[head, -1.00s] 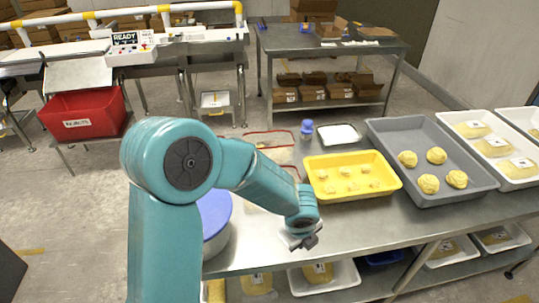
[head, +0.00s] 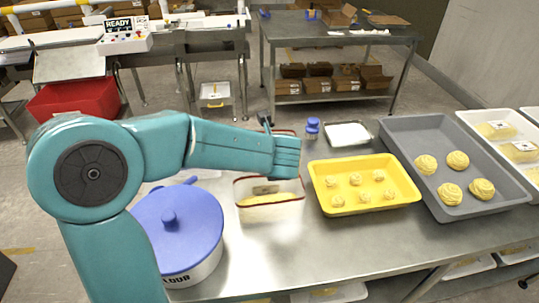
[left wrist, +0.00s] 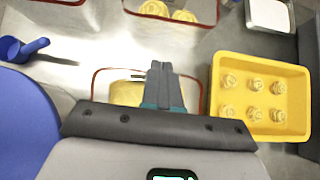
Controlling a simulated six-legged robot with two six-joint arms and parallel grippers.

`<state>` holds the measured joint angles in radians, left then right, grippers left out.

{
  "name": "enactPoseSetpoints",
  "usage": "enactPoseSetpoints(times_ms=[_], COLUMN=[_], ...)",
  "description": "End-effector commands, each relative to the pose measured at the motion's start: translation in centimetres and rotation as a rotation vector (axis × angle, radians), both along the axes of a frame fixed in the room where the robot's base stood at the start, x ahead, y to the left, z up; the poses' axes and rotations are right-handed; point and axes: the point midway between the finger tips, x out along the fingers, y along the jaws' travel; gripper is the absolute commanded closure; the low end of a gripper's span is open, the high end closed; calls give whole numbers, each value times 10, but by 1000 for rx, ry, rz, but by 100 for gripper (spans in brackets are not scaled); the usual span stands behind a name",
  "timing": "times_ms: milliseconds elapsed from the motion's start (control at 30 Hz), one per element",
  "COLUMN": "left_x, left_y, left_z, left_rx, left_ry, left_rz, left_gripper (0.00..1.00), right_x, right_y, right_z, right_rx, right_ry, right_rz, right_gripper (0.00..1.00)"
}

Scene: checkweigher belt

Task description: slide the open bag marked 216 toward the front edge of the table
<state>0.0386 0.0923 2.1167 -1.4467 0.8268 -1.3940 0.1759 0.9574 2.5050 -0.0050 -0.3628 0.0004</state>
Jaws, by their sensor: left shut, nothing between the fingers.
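A clear open bag (head: 254,200) with a red rim and yellow contents stands on the steel table (head: 330,245), between the blue-lidded tub and the yellow tray. No number on it is legible to me. In the left wrist view the bag (left wrist: 126,94) lies under my left gripper (left wrist: 162,68), which is shut and empty and covers part of its opening. I cannot tell whether the fingers touch the bag. In the head view my left wrist hangs over the bag's far side. A second red-rimmed bag (left wrist: 150,8) with yellow nests stands farther back. My right gripper is not in view.
The blue-lidded tub (head: 178,225) stands left of the bag, with a blue scoop (left wrist: 22,48) behind it. The yellow tray (head: 364,205) is close on the right, then a grey tray (head: 400,130). A blue-capped jar (head: 313,128) stands behind. Table in front of the bag is clear.

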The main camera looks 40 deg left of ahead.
Motion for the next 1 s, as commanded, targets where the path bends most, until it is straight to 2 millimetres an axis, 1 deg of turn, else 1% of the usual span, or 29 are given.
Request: enactPoseSetpoints(times_ms=[33,400,500,633,800,1000], left_x=[3,40,52,62,68,69], left_y=[4,44,58,69,76,77], left_z=[-8,-64,-60,-61,-62,-63], left_rx=[-2,-4,-4,-4,-4,-4], left_ry=[5,6,2,2,1,1], left_rz=[1,4,5,4,2,2], left_gripper=[100,100,100,100,100,100], right_x=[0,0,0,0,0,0], right_y=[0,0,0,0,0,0], right_z=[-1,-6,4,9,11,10], right_rx=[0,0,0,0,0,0], right_ry=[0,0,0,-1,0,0], right_rz=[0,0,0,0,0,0], right_gripper=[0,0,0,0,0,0])
